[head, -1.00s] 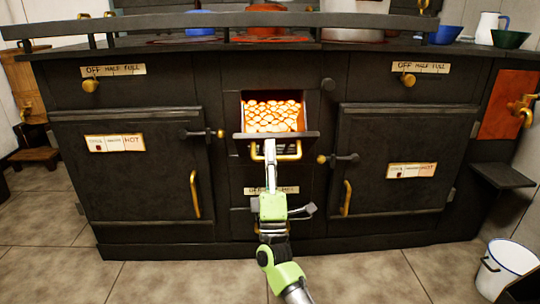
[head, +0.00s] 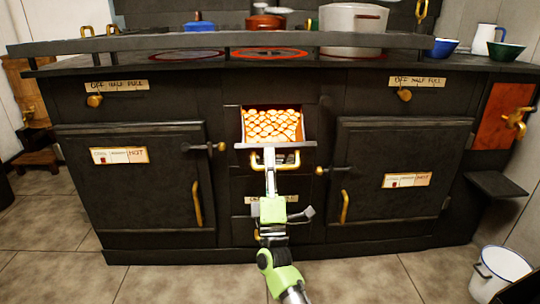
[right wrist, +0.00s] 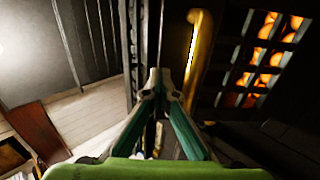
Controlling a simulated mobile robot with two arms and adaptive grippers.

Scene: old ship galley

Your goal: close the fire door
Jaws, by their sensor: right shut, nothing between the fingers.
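The fire door (head: 242,157) is a small dark flap with a brass handle (head: 293,161), low in front of the firebox in the middle of the black stove. It stands open, tilted outward at its top edge. The glowing fire (head: 272,124) shows above it. My right gripper (head: 269,152) is shut and empty, reaching up from below to the door's front at the handle. In the right wrist view its fingertips (right wrist: 165,85) are beside the brass handle (right wrist: 198,50); contact cannot be told. My left gripper is not in view.
Closed oven doors stand on the left (head: 135,195) and right (head: 395,205), with latches jutting toward the firebox. A rail (head: 400,47) runs along the stove's front top. A white bucket (head: 500,270) stands on the floor at right. The tiled floor in front is mostly clear.

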